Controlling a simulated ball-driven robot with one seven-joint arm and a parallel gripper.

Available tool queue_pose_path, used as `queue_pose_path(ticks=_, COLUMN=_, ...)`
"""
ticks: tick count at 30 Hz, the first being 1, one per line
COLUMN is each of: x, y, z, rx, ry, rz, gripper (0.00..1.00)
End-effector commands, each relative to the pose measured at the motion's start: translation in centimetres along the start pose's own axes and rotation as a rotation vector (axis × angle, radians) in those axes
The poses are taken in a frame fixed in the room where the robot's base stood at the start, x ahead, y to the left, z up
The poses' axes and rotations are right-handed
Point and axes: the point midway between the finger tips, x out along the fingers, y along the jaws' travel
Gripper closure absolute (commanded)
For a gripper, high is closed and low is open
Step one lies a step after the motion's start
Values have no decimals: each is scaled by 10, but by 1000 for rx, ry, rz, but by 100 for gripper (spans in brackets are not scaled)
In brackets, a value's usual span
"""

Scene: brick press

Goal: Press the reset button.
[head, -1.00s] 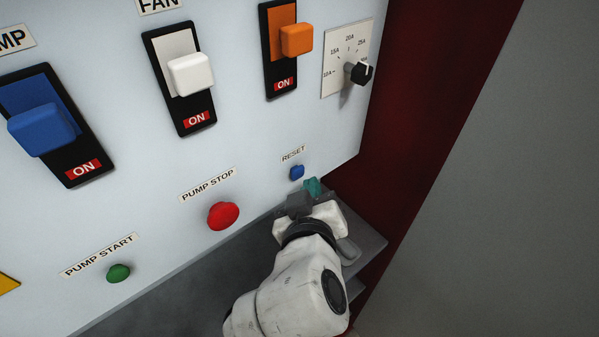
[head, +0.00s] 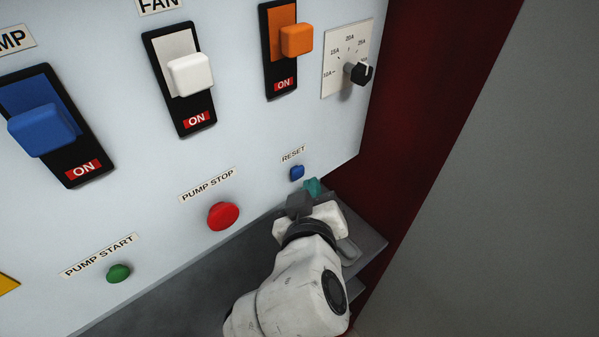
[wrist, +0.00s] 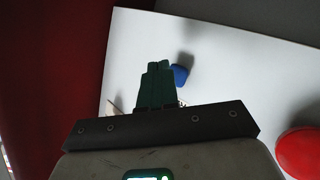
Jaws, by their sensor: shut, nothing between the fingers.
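The blue reset button (head: 297,172) sits on the pale panel under a label reading RESET (head: 293,154). My gripper (head: 312,186) is just below and to the right of it in the head view, its teal fingers shut and empty. In the wrist view the shut fingers (wrist: 159,66) point at the panel, and the blue button (wrist: 181,76) shows just to the right of their tips. The fingertips look apart from the button, but I cannot tell how far they are from the panel.
The red PUMP STOP button (head: 223,216) is to the left, with the green PUMP START button (head: 118,273) further left. Above are the orange switch (head: 296,40), white switch (head: 190,74) and black dial (head: 360,72). A dark red wall (head: 420,110) stands at right.

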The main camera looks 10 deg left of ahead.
Motion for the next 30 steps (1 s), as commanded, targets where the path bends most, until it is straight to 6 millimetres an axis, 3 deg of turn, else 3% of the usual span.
queue_pose_path(ticks=30, x=5, y=-4, z=-5, rx=0, ry=1, rz=0, gripper=100)
